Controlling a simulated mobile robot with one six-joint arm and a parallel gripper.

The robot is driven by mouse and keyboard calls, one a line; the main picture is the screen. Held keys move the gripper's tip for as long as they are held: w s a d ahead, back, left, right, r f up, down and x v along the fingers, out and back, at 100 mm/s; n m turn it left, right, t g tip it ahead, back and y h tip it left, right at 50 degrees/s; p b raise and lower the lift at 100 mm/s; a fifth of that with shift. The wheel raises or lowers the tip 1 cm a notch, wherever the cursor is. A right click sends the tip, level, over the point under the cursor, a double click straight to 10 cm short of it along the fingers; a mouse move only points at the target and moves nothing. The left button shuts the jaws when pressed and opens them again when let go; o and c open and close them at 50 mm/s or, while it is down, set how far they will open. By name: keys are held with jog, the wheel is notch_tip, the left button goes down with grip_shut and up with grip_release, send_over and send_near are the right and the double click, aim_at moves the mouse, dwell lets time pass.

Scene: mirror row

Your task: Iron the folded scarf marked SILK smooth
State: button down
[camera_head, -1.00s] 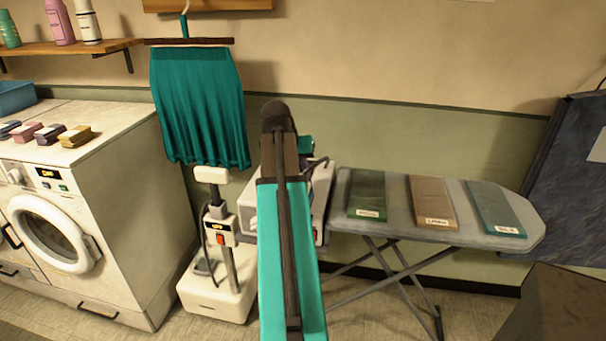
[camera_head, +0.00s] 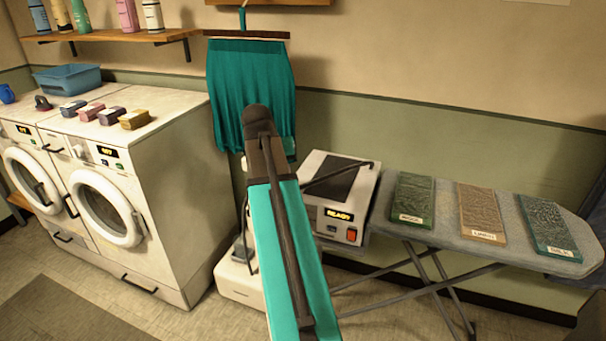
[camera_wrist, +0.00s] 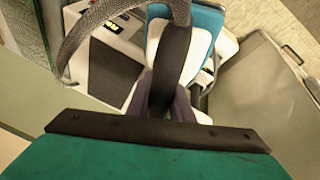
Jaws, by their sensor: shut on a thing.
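The folded scarf marked SILK (camera_head: 550,225) is dark teal with a crinkled, speckled surface. It lies at the right end of the grey ironing board (camera_head: 395,228) in the head view. In the wrist view, my gripper (camera_wrist: 168,108) is shut on the dark handle of a blue and white iron (camera_wrist: 204,30). The iron is beside the white iron station (camera_wrist: 122,35), above or near it; I cannot tell if they touch. The station (camera_head: 312,208) has a dark rest plate and a lit READY display.
Scarves marked WOOL (camera_head: 412,200) and LINEN (camera_head: 480,212) lie left of the SILK one. A grey cord (camera_wrist: 85,35) loops over the station. A teal garment (camera_head: 245,95) hangs behind my arm. Washing machines (camera_head: 165,180) stand left. The floor in front shows clear patches.

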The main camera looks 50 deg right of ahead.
jog(key=w+a+n+t, duration=0.1)
jog(key=w+a+n, duration=0.2)
jog(key=a, duration=1.2)
jog(key=w+a+n+t+y, duration=0.1)
jog(key=w+a+n, duration=0.2)
jog(key=a, duration=1.2)
jog(key=w+a+n+t+y, duration=0.1)
jog(key=w+a+n, duration=0.2)
jog(key=w+a, duration=0.4)
jog(key=a+f, duration=0.1)
jog(key=a, duration=0.7)
jog(key=shift+w+n, duration=0.3)
jog(key=shift+w, duration=0.05)
jog(key=shift+s+a, duration=0.1)
